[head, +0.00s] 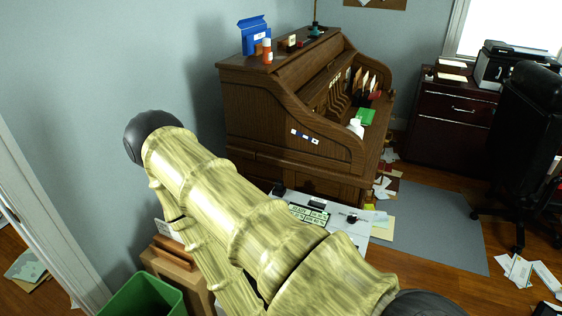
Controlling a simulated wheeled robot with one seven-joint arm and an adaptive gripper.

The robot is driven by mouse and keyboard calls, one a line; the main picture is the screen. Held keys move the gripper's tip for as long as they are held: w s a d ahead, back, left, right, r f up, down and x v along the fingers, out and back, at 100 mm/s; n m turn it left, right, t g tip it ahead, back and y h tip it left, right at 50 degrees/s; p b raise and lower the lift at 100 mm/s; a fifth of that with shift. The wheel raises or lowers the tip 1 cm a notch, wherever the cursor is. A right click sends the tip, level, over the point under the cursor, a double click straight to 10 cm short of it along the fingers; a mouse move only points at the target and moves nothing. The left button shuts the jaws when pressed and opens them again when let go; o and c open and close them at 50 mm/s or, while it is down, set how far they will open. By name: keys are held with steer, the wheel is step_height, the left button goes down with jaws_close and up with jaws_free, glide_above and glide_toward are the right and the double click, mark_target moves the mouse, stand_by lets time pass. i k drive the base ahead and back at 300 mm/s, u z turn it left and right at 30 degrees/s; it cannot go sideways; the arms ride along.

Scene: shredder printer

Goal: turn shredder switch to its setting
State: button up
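A light grey machine top (339,226), which looks like the shredder, shows low in the middle beside the wooden desk. It carries a green and white label (309,214) and a small dark part (353,217) that may be the switch; its setting is too small to read. My arm, with a bamboo-like pattern, crosses the foreground and hides the near part of the machine. My gripper is not in view, so its distance from the switch cannot be told.
A brown roll-top desk (257,119) stands behind the machine. A green bin (143,297) is at lower left, by wooden boxes. A black office chair (527,122) stands right, near a dark cabinet (452,127) with a printer (497,67). Papers litter the floor around the grey mat (440,220).

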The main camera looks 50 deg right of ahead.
mark_target(351, 220)
steer(key=i, duration=1.15)
steer(key=z, duration=2.45)
steer(key=i, duration=0.5)
steer(key=u, duration=0.05)
